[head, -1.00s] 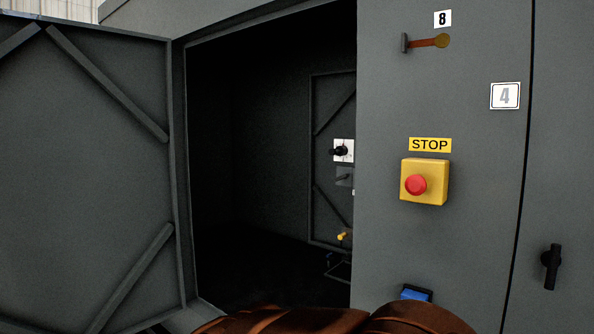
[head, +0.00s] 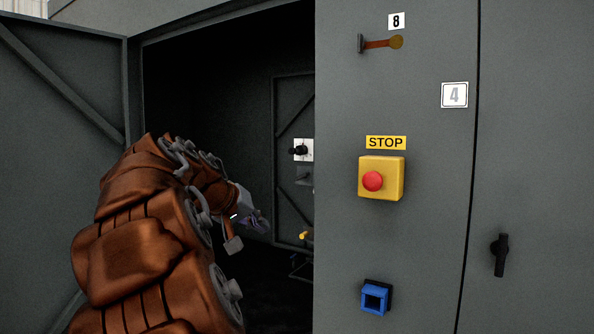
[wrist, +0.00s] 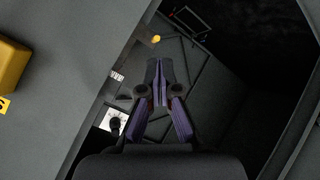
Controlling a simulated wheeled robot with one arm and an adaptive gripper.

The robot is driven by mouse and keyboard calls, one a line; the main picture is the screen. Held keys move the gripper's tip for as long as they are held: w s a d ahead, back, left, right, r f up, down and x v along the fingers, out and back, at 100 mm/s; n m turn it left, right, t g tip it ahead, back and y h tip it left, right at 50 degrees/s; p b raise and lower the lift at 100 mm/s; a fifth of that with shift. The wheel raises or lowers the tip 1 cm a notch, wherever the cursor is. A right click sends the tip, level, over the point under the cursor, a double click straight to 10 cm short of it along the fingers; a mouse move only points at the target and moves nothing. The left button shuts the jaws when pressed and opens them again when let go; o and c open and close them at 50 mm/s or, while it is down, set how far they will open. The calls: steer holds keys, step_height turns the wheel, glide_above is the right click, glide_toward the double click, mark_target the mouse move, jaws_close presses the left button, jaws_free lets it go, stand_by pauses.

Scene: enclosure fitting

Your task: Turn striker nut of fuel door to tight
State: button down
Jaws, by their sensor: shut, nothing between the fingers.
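My gripper (head: 258,222) is at the open doorway of the grey enclosure, left of the STOP button's panel. In the wrist view its purple-padded fingers (wrist: 157,68) are shut and empty. Beyond them is an inner braced panel (head: 292,120), with a black knob on a white plate (head: 303,150), which also shows in the wrist view (wrist: 113,121). A small yellow part (head: 306,236) sits low on that panel; it also shows in the wrist view (wrist: 155,39). I cannot make out a striker nut, nor tell which panel is the fuel door.
An open braced door (head: 50,150) stands at the left. On the front wall are a yellow STOP box (head: 394,178), a blue square fitting (head: 375,298), a rusty latch (head: 378,43) and a black handle (head: 500,255). The enclosure's dark inside looks mostly empty.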

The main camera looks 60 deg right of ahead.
mark_target(303, 176)
steer(key=w+d+r+m+g+h, duration=0.1)
steer(key=w+d+r+m+h, duration=0.3)
steer(key=d+r, duration=0.7)
steer(key=shift+n+h, duration=0.4)
steer(key=shift+n, duration=0.2)
steer(key=x, duration=0.3)
steer(key=p+x, duration=0.1)
steer(key=x, duration=0.1)
steer(key=p+x, duration=0.1)
steer(key=x, duration=0.2)
steer(key=shift+s+d+r, duration=0.3)
steer(key=shift+d, duration=0.1)
